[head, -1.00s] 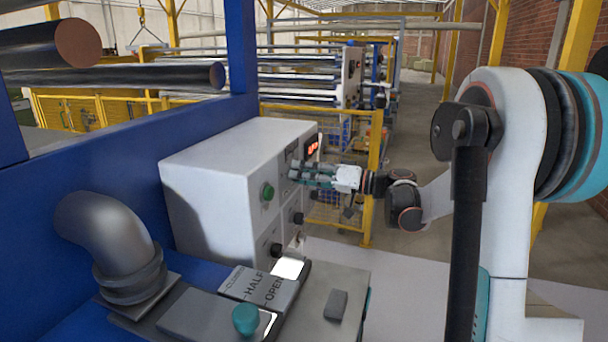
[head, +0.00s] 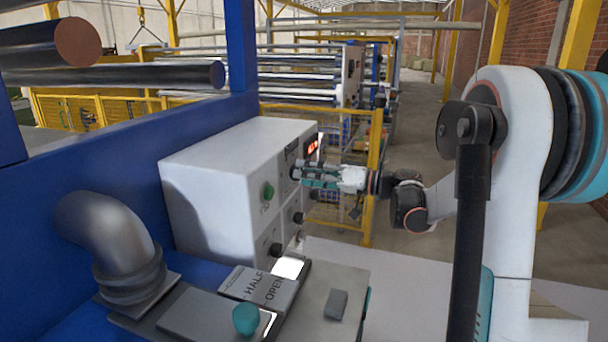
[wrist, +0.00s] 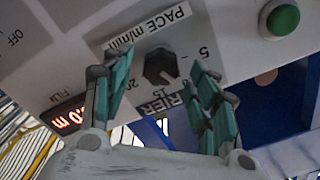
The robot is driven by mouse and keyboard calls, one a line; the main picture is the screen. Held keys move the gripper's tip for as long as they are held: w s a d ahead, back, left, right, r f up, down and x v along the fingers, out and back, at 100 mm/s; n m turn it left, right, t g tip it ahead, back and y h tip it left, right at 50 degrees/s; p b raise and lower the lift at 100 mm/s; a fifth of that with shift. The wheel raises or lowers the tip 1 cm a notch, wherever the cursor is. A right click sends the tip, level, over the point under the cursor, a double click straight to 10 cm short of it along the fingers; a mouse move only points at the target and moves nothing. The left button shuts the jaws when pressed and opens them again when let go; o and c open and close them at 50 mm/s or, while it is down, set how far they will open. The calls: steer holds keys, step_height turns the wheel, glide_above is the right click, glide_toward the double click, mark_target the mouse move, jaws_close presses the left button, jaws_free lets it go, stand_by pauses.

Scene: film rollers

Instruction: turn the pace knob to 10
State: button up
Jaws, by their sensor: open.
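The pace knob (wrist: 160,66) is a small black knob on the white panel, under a "PACE m/min" label (wrist: 147,30) that appears upside down in the wrist view. Around it I read 5 and 15 and part of a 20; I see no 10, and a finger covers part of the scale. I cannot clearly tell where the knob points. My gripper (wrist: 157,75) is open, with its teal fingers on either side of the knob; contact is not clear. In the head view my gripper (head: 298,175) is at the panel face and hides the knob.
The white control box (head: 225,185) carries a green button (head: 268,191), a red display (head: 312,146) and several lower black knobs. A grey bent pipe (head: 105,235) and a teal-knobbed lever (head: 245,319) stand in front. A yellow post (head: 373,180) rises behind my gripper.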

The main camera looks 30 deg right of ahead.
steer(key=v, duration=1)
steer(key=shift+s+d, duration=0.2)
steer(key=shift+s, duration=0.05)
